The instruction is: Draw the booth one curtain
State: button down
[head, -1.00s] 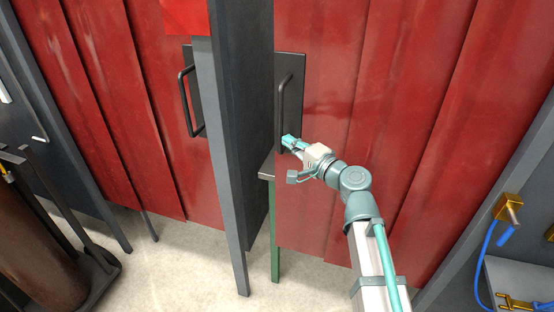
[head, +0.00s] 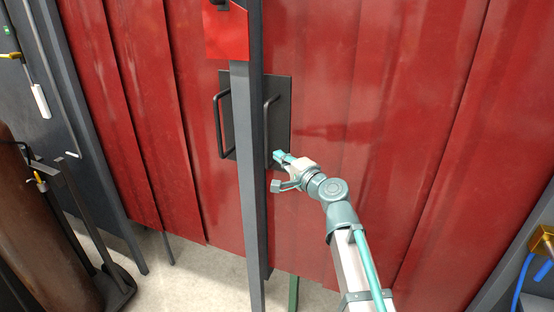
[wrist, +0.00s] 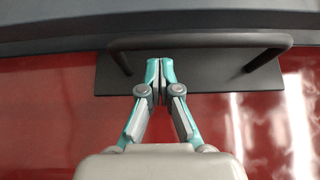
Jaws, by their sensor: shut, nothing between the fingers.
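A red curtain (head: 370,120) hangs right of a grey post (head: 251,180). Its dark handle plate (head: 284,98) and black upright handle (head: 267,118) are close against the post, which hides part of the plate. My gripper (head: 279,157) is shut and empty at the lower part of this handle, on its right side. In the wrist view my shut fingertips (wrist: 160,64) lie just below the handle bar (wrist: 200,40), between its two legs, in front of the plate (wrist: 225,78). I cannot tell whether they touch the bar.
Another red curtain (head: 170,130) with its own black handle (head: 219,125) hangs left of the post. A brown cylinder (head: 40,240) on a dark cart stands at lower left. Brass fittings and a blue hose (head: 523,283) are at lower right. Pale floor shows below.

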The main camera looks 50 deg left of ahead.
jog(key=w+d+b, duration=0.2)
jog(key=d, duration=1)
jog(key=w+d+f+n+h, duration=0.1)
jog(key=d+f+n+h, duration=0.2)
jog(key=f, duration=0.6)
jog(key=w+d+f+h, duration=0.15)
jog(key=d+f, duration=0.25)
jog(key=f, duration=0.5)
jog(key=d+f+n+h, duration=0.2)
jog(key=d+f+h, duration=0.15)
jog(key=f, duration=0.55)
jog(key=w+d+f+h+p, duration=0.15)
jog(key=d+f+h, duration=0.35)
jog(key=d+f, duration=1.5)
jog(key=s+d+f+m+g+h, duration=0.15)
jog(key=s+d+f, duration=0.35)
jog(key=d, duration=0.5)
jog(key=s+d+f+g+h, duration=0.2)
jog(key=s+d+f+h, duration=0.1)
jog(key=d+f, duration=0.6)
jog(key=s+d+f+m+g+p, duration=0.1)
jog(key=s+d+f+g, duration=0.1)
jog(key=s+d, duration=0.5)
jog(key=s+d+f+m+g+p, duration=0.1)
jog(key=s+d+f+m+g, duration=0.1)
jog(key=s+d, duration=0.6)
jog(key=shift+s+d+f, duration=0.3)
jog(key=shift+s+f, duration=0.3)
jog(key=shift+s, duration=0.6)
